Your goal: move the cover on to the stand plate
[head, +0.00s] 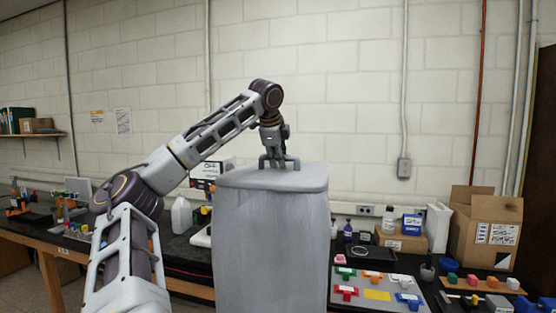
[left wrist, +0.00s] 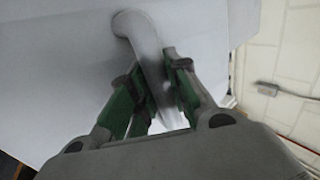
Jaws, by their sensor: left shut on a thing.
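The cover (head: 272,235) is a tall, pale grey, box-like shell with a flat top and a handle on it. It stands upright in the middle of the head view and hides part of the bench behind it. My left gripper (head: 278,163) points down at its top and is shut on the handle. In the left wrist view the green-padded fingers of my left gripper (left wrist: 155,95) close around the grey handle (left wrist: 148,50), with the cover's top (left wrist: 60,70) behind. I cannot make out the stand plate in either view. My right gripper is not in view.
A dark bench (head: 190,252) runs along the wall. Right of the cover lies a grey board (head: 385,303) with several coloured pieces. Cardboard boxes (head: 485,228) stand at the right, near small coloured blocks (head: 472,280). A white jug (head: 181,216) stands left of the cover.

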